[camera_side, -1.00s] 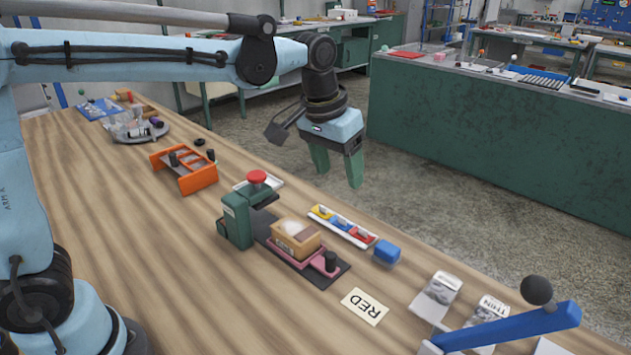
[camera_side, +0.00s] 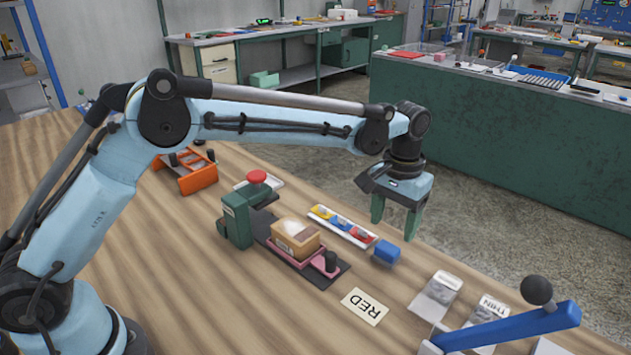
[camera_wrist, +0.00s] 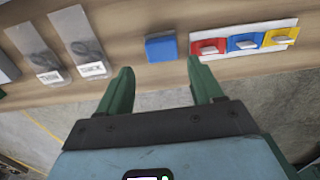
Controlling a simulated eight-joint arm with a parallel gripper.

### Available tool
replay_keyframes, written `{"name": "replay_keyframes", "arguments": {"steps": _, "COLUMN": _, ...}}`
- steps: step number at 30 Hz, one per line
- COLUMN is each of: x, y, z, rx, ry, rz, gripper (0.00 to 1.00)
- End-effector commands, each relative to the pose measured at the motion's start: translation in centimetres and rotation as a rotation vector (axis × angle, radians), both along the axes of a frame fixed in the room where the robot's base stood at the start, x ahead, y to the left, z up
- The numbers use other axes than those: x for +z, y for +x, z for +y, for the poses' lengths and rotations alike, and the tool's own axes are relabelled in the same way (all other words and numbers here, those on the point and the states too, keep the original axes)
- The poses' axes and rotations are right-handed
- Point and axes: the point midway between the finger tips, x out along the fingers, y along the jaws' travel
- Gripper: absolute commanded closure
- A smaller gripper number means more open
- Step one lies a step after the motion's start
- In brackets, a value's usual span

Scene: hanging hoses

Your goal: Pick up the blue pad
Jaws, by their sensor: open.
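A white tray (camera_side: 372,239) holds a yellow, a blue and a red pad, each with a small grey grip. The blue pad (camera_side: 341,223) is in the middle; it also shows in the wrist view (camera_wrist: 242,41). A separate plain blue block (camera_side: 386,252) lies on the table just beyond the tray's red end; in the wrist view the blue block (camera_wrist: 161,47) sits ahead of the gap between my fingers. My gripper (camera_side: 396,222) is open and empty, pointing down above and behind the blue block near the table's far edge. In the wrist view my fingers (camera_wrist: 162,75) are apart.
A RED card (camera_side: 364,307) lies in front. An orange rack (camera_side: 185,170) is at left.

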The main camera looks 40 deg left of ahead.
Motion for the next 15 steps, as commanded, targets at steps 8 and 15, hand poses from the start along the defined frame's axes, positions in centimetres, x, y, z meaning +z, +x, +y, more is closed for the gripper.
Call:
{"name": "replay_keyframes", "arguments": {"steps": 8, "x": -2.5, "y": 0.0, "z": 0.1, "rx": 0.000, "ry": 0.000, "rz": -0.001, "gripper": 0.34}}
{"name": "replay_keyframes", "arguments": {"steps": 15, "x": -5.6, "y": 0.1, "z": 0.3, "rx": 0.000, "ry": 0.000, "rz": -0.001, "gripper": 0.34}}
